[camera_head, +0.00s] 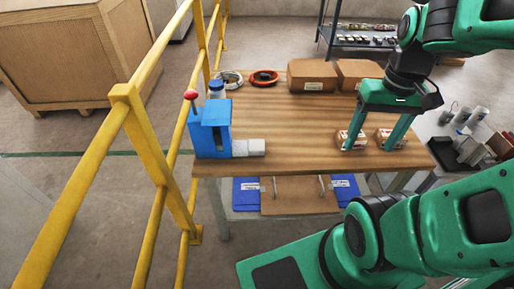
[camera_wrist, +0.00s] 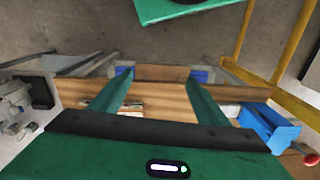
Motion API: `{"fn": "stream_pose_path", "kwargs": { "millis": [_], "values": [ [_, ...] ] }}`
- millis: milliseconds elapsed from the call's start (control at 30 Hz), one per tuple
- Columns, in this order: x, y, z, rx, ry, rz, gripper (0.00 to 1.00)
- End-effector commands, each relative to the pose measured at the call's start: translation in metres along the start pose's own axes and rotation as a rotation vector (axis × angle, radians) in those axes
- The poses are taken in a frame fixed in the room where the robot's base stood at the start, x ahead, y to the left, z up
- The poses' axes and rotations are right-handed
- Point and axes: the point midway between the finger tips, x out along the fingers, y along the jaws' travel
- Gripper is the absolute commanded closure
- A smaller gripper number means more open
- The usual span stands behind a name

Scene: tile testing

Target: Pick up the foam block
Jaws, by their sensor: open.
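No thing in view is clearly recognisable as the foam block. Two small pale, reddish-marked blocks, a left one (camera_head: 343,139) and a right one (camera_head: 384,134), are on the wooden table (camera_head: 290,125) towards its right end, partly hidden by my gripper's fingers. A whitish block (camera_head: 249,147) lies at the table's front left, against the blue machine. My gripper (camera_head: 368,147) is open, pointing down over the right part of the table, its fingers spread near the two small blocks. I cannot tell if they touch. In the wrist view the gripper (camera_wrist: 158,78) holds nothing between its fingertips.
The blue machine (camera_head: 210,130) with a red knob stands at the table's left end, also in the wrist view (camera_wrist: 268,125). Behind are a reddish bowl (camera_head: 264,77) and cardboard boxes (camera_head: 312,75). A yellow railing (camera_head: 150,135) runs along the left. The table's middle is clear.

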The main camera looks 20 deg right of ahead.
Motion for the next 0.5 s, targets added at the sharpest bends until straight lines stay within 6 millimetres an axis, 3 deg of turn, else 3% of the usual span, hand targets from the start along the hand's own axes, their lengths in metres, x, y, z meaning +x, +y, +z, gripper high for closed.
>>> {"fn": "stream_pose_path", "kwargs": {
  "millis": [267,500],
  "values": [
    [0.032,-0.061,-0.089,-0.589,0.031,-0.053,0.31],
    [0.077,-0.132,-0.153,-1.1,0.105,-0.159,0.31]
  ]
}}
